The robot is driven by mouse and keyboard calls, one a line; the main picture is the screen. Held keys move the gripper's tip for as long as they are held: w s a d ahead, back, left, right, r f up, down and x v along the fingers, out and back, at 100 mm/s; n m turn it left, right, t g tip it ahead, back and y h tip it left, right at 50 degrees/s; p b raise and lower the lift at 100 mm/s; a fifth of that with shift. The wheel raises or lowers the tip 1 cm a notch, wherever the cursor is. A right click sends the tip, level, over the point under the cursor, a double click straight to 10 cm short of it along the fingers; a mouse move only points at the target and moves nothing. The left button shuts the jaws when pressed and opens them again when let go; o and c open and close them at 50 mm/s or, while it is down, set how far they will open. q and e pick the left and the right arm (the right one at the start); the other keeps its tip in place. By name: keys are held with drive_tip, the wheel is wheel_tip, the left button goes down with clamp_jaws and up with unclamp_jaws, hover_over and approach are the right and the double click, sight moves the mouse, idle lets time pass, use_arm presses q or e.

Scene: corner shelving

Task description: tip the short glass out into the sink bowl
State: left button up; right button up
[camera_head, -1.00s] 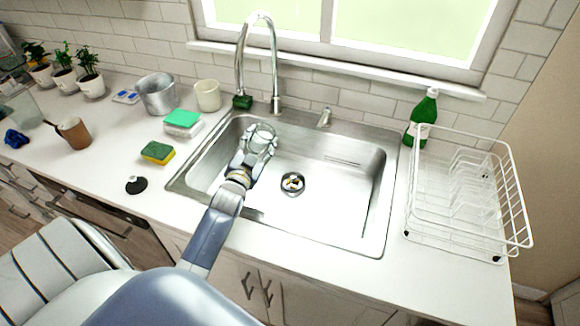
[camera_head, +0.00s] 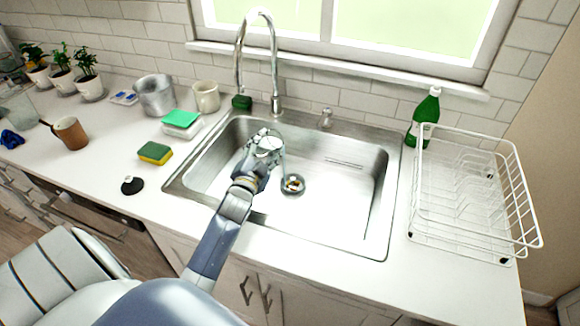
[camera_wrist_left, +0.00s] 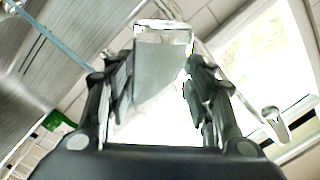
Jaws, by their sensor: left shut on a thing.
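My left gripper (camera_head: 262,147) is over the left part of the steel sink bowl (camera_head: 330,215), to the upper left of the drain. It is shut on a short clear glass (camera_head: 272,148), which is partly hidden by the fingers in the head view. In the left wrist view the glass (camera_wrist_left: 163,65) sits between the two black fingers of the gripper (camera_wrist_left: 163,90). That view is strongly rolled, so my wrist and the glass look tilted. I cannot tell whether anything is in the glass. My right gripper is not in view.
The chrome faucet (camera_head: 274,70) rises behind the bowl. A green bottle (camera_head: 424,115) and a white wire dish rack (camera_head: 465,240) stand to the right. Sponges (camera_head: 155,153), a black stopper (camera_head: 132,185) and cups (camera_head: 206,96) are on the left counter. The drain (camera_head: 292,184) holds small yellowish bits.

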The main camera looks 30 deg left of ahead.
use_arm(q)
drive_tip(key=shift+r+m, duration=0.25)
drive_tip(key=shift+m, duration=0.25)
drive_tip(key=shift+r, duration=0.1)
drive_tip(key=shift+f+m+b, duration=0.2)
drive_tip(key=shift+m+b, duration=0.15)
drive_tip(key=shift+m, duration=0.25)
drive_tip(key=shift+f+m+b, duration=0.25)
drive_tip(key=shift+m+b, duration=0.15)
drive_tip(key=shift+b, duration=0.05)
drive_tip(key=shift+d+f+m, duration=0.1)
drive_tip(key=shift+f+m, duration=0.05)
drive_tip(key=shift+m, duration=0.15)
drive_tip(key=shift+d+f+m+b, duration=0.1)
drive_tip(key=shift+f+m+b, duration=0.3)
drive_tip(key=shift+m+b, duration=0.3)
drive_tip(key=shift+w+d+m, duration=0.15)
drive_tip(key=shift+d+m, duration=0.1)
drive_tip(key=shift+m, duration=0.05)
drive_tip(key=shift+d+f, duration=0.15)
